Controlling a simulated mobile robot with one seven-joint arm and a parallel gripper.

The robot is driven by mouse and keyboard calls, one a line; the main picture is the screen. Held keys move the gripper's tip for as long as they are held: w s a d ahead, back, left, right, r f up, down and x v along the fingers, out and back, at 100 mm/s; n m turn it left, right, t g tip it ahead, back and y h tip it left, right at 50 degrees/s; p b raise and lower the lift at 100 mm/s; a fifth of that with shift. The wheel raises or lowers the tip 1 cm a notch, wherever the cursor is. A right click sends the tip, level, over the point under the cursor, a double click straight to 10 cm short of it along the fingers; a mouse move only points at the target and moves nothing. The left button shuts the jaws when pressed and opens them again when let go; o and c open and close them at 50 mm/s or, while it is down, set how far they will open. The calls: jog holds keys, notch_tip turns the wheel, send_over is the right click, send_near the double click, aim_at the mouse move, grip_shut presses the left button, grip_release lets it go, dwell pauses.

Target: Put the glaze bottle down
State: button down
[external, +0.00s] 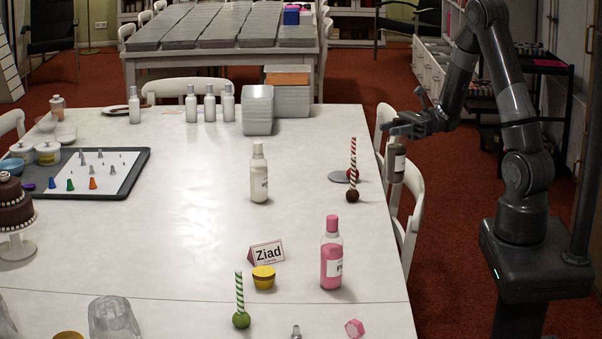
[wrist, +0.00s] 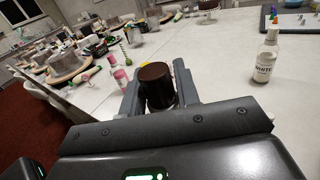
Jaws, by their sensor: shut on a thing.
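My gripper (external: 396,141) is shut on a dark brown glaze bottle (external: 397,165) with a pale label. The bottle hangs roughly upright and appears just outside the table's right edge, in front of a white chair. In the wrist view, the brown bottle (wrist: 157,88) sits between the two fingers of my gripper (wrist: 159,92). A white glaze bottle (external: 259,175) stands on the table and also shows in the wrist view (wrist: 266,58). A pink glaze bottle (external: 331,262) stands nearer the front right; it also shows in the wrist view (wrist: 121,78).
The white table (external: 190,240) has wide clear room around the white bottle. Striped cake pops (external: 352,195) stand near its right edge. White chairs (external: 408,215) line the right side.

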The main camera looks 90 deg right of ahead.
jog(key=w+a+n+g+y, duration=0.2)
jog(key=w+a, duration=0.2)
jog(key=a, duration=0.7)
jog(key=w+a+n+g+y, duration=0.2)
jog(key=w+a+g, duration=0.1)
jog(key=a, duration=0.7)
jog(key=w+a+n+g+y, duration=0.2)
jog(key=w+a+y, duration=0.15)
jog(key=a, duration=0.75)
jog(key=s+a+n+g, duration=0.2)
jog(key=a+n+g, duration=0.15)
jog(key=a, duration=0.85)
jog(key=a+f, duration=1)
jog(key=a, duration=0.1)
jog(key=shift+a+f+m, duration=0.2)
jog(key=shift+f+m, duration=0.2)
jog(key=shift+m, duration=0.05)
jog(key=shift+f, duration=0.1)
jog(key=c, duration=1.1)
grip_release()
